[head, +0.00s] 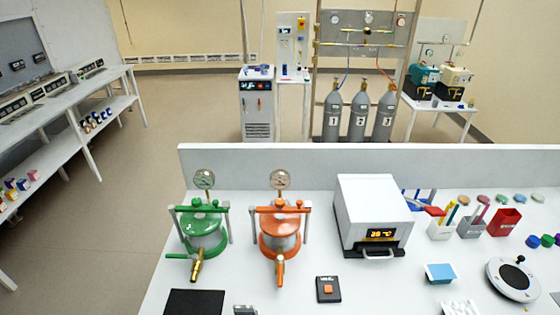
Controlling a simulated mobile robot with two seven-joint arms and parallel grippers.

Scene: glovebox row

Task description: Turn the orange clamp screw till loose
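An orange pressure vessel (281,232) stands upright on the white bench, with a round gauge (279,180) above its lid. An orange clamp bar (279,209) crosses over the lid between two grey posts. The clamp screw is too small to make out clearly at the bar. An orange-handled fitting (280,271) points forward from the vessel's front. A similar green vessel (203,228) stands to its left, with a brass fitting (197,266) at its front. Neither of my grippers shows in the head view.
A white oven with a lit display (371,215) stands right of the orange vessel. In front lie a dark pad (194,302) and a dark box with an orange button (328,289). Pen cups (441,229) and a round white device (513,280) are at right. A low panel (350,166) backs the bench.

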